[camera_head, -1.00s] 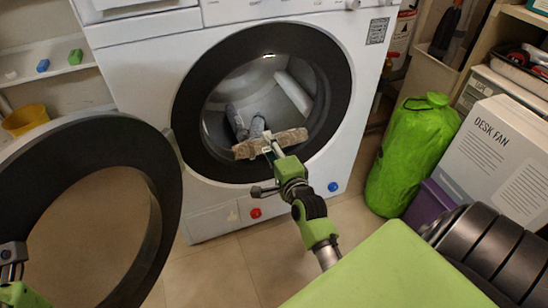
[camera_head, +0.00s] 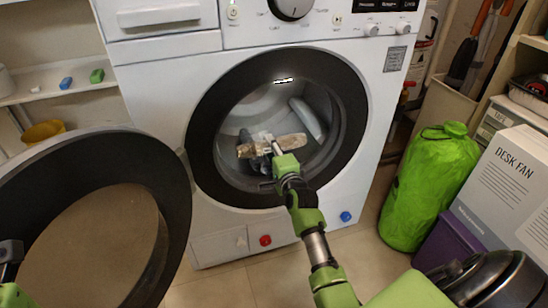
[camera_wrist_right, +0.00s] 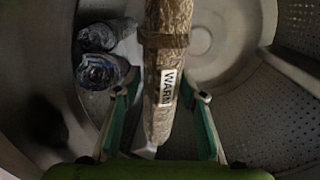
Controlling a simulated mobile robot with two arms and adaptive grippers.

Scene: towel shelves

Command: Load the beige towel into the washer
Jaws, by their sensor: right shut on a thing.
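The beige towel (camera_head: 291,143), a rolled bundle with a band and a "WARM" label, lies across my right gripper (camera_head: 271,146). In the wrist view the towel (camera_wrist_right: 168,40) runs between the two fingers of the right gripper (camera_wrist_right: 163,108), which is shut on it. The washer (camera_head: 150,75) is open, and the towel shows within its round opening, with the drum (camera_wrist_right: 285,100) around it. Dark rolled items (camera_wrist_right: 101,69) lie in the drum left of the towel. My left gripper (camera_head: 9,254) is partly cut off at the left edge beside the door; its fingers are unclear.
The round washer door (camera_head: 172,200) stands open at the left. A green bag (camera_head: 425,195), a purple box (camera_head: 447,240) and a desk fan box (camera_head: 510,190) stand at the right. A shelf (camera_head: 90,88) holds small coloured blocks at the left.

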